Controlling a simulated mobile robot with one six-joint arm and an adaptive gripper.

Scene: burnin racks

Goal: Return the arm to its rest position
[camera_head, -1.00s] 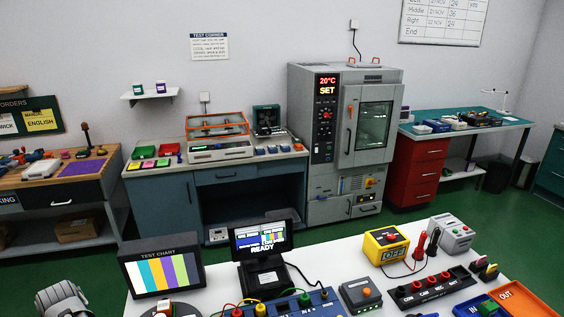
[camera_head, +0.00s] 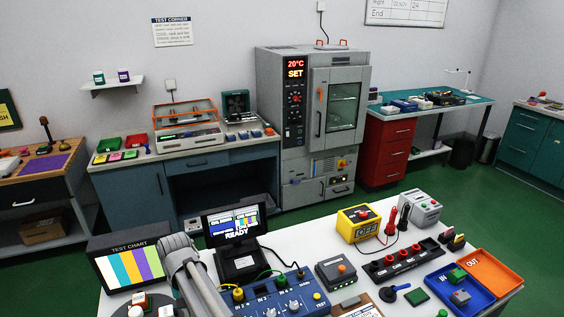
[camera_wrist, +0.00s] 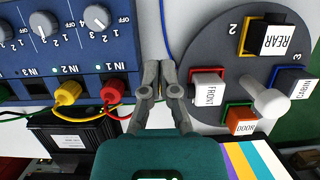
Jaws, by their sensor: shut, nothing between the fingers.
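My gripper (camera_wrist: 160,80) shows in the wrist view with its two fingers together and nothing between them. The fingertips are over the white table, between a blue input box (camera_wrist: 70,45) and a grey round plate (camera_wrist: 235,78) with labelled cubes. In the head view my arm rises from the bottom edge in front of the test chart (camera_head: 127,262); the fingers cannot be made out there.
Yellow (camera_wrist: 67,92) and red plugs with cables stand in the blue box, close left of the fingers. A white peg (camera_wrist: 266,96) stands on the round plate at right. A monitor (camera_head: 234,226), yellow box (camera_head: 358,224) and orange OUT tray (camera_head: 497,268) are on the table.

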